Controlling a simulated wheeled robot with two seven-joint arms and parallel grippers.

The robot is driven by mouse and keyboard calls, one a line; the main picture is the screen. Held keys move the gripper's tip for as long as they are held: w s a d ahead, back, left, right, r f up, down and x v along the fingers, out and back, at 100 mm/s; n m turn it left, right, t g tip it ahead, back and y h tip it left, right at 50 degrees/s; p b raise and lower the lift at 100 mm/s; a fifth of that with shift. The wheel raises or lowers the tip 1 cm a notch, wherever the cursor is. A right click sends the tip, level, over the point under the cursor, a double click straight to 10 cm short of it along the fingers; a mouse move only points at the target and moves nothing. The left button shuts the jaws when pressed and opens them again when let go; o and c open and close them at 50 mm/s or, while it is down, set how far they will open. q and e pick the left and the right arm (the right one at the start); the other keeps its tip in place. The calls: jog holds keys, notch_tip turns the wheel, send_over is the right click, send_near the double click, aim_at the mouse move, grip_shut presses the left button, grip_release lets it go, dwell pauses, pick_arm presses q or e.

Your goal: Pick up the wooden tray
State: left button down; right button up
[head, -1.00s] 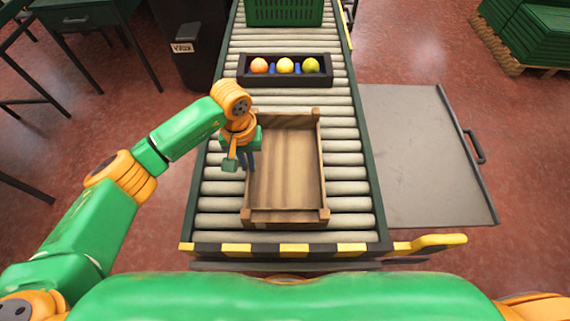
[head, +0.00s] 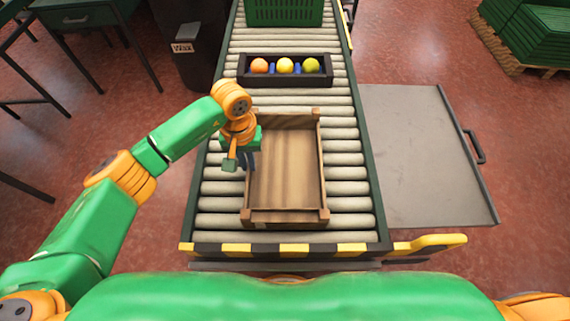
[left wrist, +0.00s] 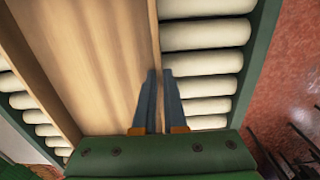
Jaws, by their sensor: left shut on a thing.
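The wooden tray (head: 287,180) lies flat on the conveyor rollers, near the front end, and looks empty. It also fills the left part of the left wrist view (left wrist: 95,60). My left gripper (head: 247,165) is at the tray's left side wall. In the left wrist view the fingers of my left gripper (left wrist: 160,75) straddle the tray's edge and are shut on it. The exact contact at the fingertips is small and partly hidden. My right gripper is not in view; only a bit of my right arm shows at the lower right.
A dark box (head: 285,81) with three coloured fruits stands behind the tray on the conveyor (head: 352,190). A green crate (head: 284,12) is further back. A grey plate (head: 425,155) with a handle is at the right. A dark bin (head: 192,45) stands at the left.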

pick_arm(q)
jog(key=shift+r, duration=0.55)
jog(key=d+r, duration=1.2)
jog(key=d, duration=0.2)
jog(key=shift+w+b, duration=0.15)
jog(key=shift+b, duration=0.2)
